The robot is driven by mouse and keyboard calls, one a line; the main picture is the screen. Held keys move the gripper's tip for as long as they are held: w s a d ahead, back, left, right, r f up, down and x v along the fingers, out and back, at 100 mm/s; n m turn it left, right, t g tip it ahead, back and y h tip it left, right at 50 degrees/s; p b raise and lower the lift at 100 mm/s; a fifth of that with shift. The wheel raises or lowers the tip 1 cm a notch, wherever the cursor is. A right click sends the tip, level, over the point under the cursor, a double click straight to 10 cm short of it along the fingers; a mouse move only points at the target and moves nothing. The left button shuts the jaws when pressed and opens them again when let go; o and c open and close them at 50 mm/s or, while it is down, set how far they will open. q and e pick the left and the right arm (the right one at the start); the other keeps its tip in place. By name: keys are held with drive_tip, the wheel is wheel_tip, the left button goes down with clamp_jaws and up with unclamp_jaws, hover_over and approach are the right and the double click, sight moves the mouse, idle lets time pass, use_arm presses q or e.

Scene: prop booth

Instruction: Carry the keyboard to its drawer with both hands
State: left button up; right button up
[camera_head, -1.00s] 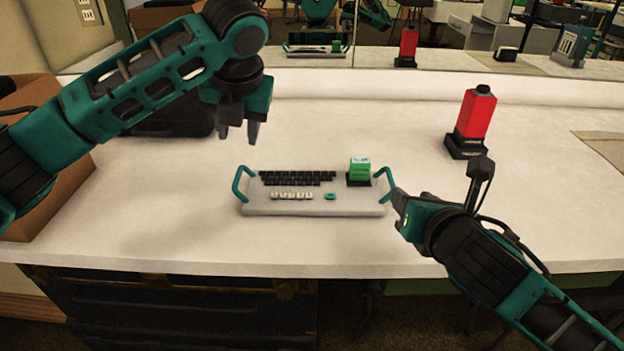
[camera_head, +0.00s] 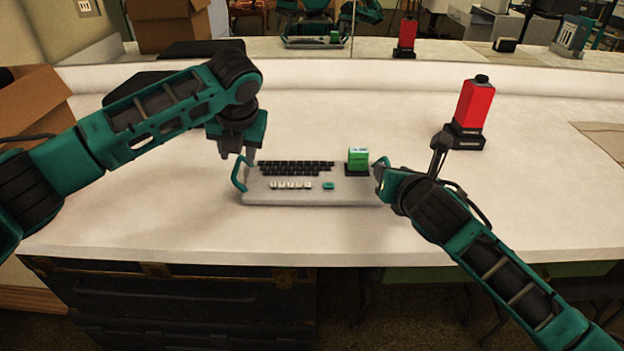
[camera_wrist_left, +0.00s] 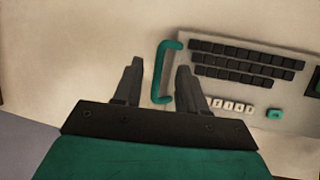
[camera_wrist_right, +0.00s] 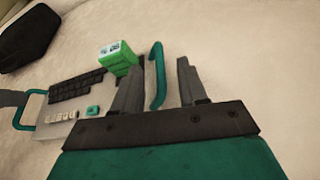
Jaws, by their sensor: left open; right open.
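The keyboard (camera_head: 345,194) is a pale slab with black keys, a row of white keys, a teal key and a teal handle at each end. It lies flat on the white table. My left gripper (camera_head: 239,158) is open at the left handle (camera_head: 238,174); in the left wrist view that handle (camera_wrist_left: 158,75) stands between the open fingers. My right gripper (camera_head: 383,172) is at the right end. In the right wrist view its open fingers stand either side of the right handle (camera_wrist_right: 157,78). A green box (camera_head: 358,160) sits on the keyboard's right end.
A red bottle-like object on a black base (camera_head: 474,105) stands at the right. Cardboard boxes (camera_head: 30,101) are at the left. A dark drawer unit (camera_head: 200,309) is under the table's front edge. The table in front of the keyboard (camera_head: 300,232) is clear.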

sight(239, 161)
use_arm(q)
drive_tip(key=shift+x, duration=1.55)
use_arm(e)
drive_tip(key=shift+x, duration=1.5)
use_arm(q)
clamp_jaws()
use_arm(e)
clamp_jaws()
